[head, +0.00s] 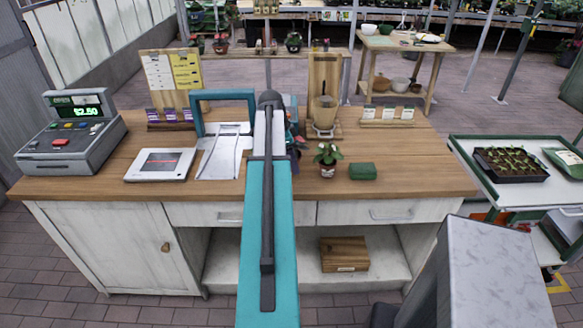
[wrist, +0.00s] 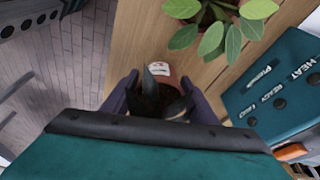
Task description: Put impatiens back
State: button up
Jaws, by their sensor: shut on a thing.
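My gripper (wrist: 163,103) is shut on a small potted plant. Its pinkish pot (wrist: 160,71) has a white label, and dark leaf-like shapes show between the fingers. Another potted plant (head: 327,160), with green leaves, a pale bloom and a reddish pot, stands on the counter to the right of my arm. A leafy plant (wrist: 222,30) in a terracotta-coloured pot, likely the same one, is at the top of the wrist view. I cannot tell which plant is the impatiens.
The wooden counter (head: 400,165) holds a cash register (head: 69,130), a white tablet-like device (head: 161,164), a green box (head: 362,171) and a wooden stand (head: 324,92). A teal machine (wrist: 270,95) stands close right in the wrist view.

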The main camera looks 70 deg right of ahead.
jog(key=shift+f+p, duration=0.75)
jog(key=shift+f, duration=0.9)
jog(key=shift+f, duration=0.15)
jog(key=o, duration=1.1)
jog(key=shift+o, duration=0.2)
jog(key=shift+r, duration=0.25)
jog(key=b+v, duration=0.3)
jog(key=v, duration=0.9)
